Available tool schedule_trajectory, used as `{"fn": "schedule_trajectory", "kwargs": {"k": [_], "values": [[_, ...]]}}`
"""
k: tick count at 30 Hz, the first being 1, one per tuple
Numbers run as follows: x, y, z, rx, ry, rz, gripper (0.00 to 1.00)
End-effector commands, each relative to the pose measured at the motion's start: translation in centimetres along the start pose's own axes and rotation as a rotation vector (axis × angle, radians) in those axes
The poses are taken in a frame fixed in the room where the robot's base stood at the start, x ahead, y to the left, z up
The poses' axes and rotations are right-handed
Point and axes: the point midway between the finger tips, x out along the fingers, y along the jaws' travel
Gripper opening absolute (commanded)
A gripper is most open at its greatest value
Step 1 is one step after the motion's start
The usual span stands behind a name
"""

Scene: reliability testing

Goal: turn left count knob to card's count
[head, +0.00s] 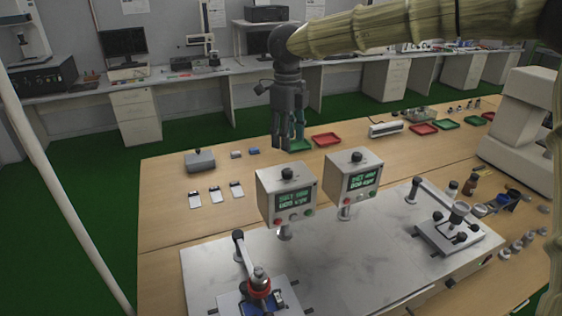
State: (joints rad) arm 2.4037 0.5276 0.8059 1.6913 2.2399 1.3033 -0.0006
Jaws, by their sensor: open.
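The left counter box (267,209) stands on a short post over the white slab, with a black knob (288,174) on its top and a green-lit display (293,200). The display digits are too small to read surely. The right counter box (337,186) is alike, with its own knob (357,157).
A test fixture with a red ring (260,285) stands at the front, another fixture (447,233) at the right of the slab (345,258). A grey device (200,161) sits at the back left. A white instrument (520,125) stands right.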

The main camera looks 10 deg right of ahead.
Motion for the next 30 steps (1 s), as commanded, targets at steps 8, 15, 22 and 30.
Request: {"fn": "schedule_trajectory", "kwargs": {"k": [8, 15, 22, 30], "values": [[0.4, 1.0, -0.8, 0.009, -0.015, 0.013, 0.49], [4.8, 0.3, 0.1, 0.008, -0.007, 0.019, 0.49], [8.4, 0.1, 0.4, 0.008, -0.006, 0.02, 0.49], [10.2, 0.1, 0.5, 0.008, -0.008, 0.018, 0.49]]}}
